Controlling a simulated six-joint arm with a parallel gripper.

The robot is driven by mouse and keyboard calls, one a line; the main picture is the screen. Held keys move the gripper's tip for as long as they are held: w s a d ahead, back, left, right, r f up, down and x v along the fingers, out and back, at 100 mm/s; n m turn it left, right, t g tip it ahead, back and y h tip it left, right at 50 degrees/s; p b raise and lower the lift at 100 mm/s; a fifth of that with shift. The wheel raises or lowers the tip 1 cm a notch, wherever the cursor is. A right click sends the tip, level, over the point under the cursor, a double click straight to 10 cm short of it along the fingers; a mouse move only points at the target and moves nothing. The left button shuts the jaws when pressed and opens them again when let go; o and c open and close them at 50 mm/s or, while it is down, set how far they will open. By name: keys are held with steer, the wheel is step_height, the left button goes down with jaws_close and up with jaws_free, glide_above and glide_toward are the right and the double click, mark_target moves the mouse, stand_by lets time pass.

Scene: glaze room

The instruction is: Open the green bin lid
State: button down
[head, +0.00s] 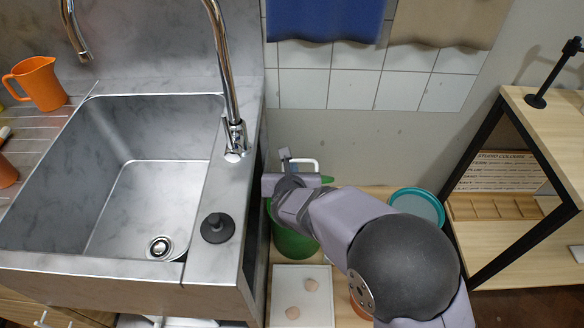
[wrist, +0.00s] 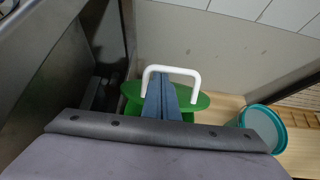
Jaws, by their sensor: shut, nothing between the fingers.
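The green bin (head: 292,243) stands on the wooden floor right of the sink unit, partly covered by my arm. Its green lid (wrist: 200,101) carries a white loop handle (wrist: 172,69); in the head view, the handle (head: 305,161) and a sliver of the lid (head: 327,180) show past my gripper. My gripper (wrist: 161,77) is shut and empty. In the wrist view its fingertips lie within the outline of the handle loop, just below the top bar. Whether they touch the handle or lid, and how far the lid is tilted, I cannot tell.
A steel sink unit (head: 218,258) with a tap stands close on the left. A teal-rimmed bin (head: 418,206) is right of the green one. A wooden shelf (head: 545,108) with a black frame is further right. A white tray (head: 303,315) with pale pieces lies in front.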

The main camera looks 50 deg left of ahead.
steer(key=shift+w+a+r+p, duration=0.25)
steer(key=shift+r+p, duration=0.3)
steer(key=shift+p, duration=0.55)
steer(key=shift+w+a+f+g+h+p, duration=0.1)
steer(key=shift+w+g+h+p, duration=0.05)
steer(key=shift+g+h+p, duration=0.15)
steer(key=shift+w+a+p, duration=0.1)
steer(key=shift+a+p, duration=0.05)
steer(key=shift+p, duration=0.5)
steer(key=r+p, duration=0.1)
steer(key=p, duration=0.1)
steer(key=shift+w+a+p, duration=0.3)
steer(key=shift+w, duration=0.05)
steer(key=w+a+r+p, duration=0.2)
steer(key=w+a+p, duration=0.4)
steer(key=p, duration=0.5)
steer(key=shift+p, duration=0.4)
steer(key=shift+w+a+f, duration=0.1)
steer(key=shift+a, duration=0.05)
